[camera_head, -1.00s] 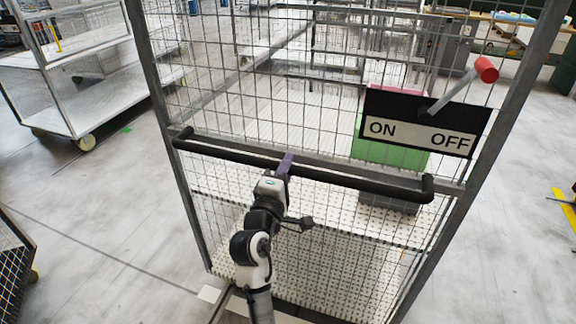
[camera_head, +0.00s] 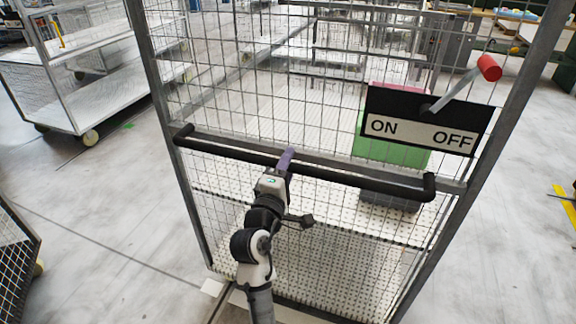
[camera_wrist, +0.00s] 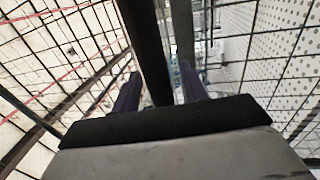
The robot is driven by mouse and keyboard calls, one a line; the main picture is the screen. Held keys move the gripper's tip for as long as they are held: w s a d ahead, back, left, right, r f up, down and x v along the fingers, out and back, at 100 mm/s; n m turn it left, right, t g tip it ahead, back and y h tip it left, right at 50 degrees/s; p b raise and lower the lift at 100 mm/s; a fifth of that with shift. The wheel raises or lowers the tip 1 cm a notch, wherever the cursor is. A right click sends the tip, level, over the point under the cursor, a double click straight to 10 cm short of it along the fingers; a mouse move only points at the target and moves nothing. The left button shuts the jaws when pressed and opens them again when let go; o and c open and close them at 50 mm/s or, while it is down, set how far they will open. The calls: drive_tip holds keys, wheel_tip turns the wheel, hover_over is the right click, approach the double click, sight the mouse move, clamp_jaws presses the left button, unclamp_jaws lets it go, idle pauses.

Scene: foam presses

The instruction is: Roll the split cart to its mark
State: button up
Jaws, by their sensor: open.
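The split cart is a tall wire-mesh cage with a grey frame (camera_head: 158,95), standing right in front of me. Its black handle bar (camera_head: 330,177) crosses the near side. My gripper (camera_head: 286,160) is at the bar, left of its middle. In the wrist view the black bar (camera_wrist: 148,45) runs between the two purple fingers of my gripper (camera_wrist: 158,86), which are apart on either side of it. I cannot tell whether either finger touches the bar. A black ON/OFF plate (camera_head: 424,120) with a red-tipped lever (camera_head: 489,67) shows at the cart's right; the lever leans toward OFF.
A green-and-pink block (camera_head: 392,150) shows behind the plate. Another shelf cart (camera_head: 75,110) stands at the far left, with a green floor patch (camera_head: 127,126) nearby. A dark mesh corner (camera_head: 15,265) is at the lower left. A yellow floor stripe (camera_head: 566,212) lies at the right.

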drive_tip(key=b+v, duration=0.1)
drive_tip(key=v, duration=1.3)
drive_tip(key=shift+b, duration=0.3)
drive_tip(key=shift+w, duration=0.1)
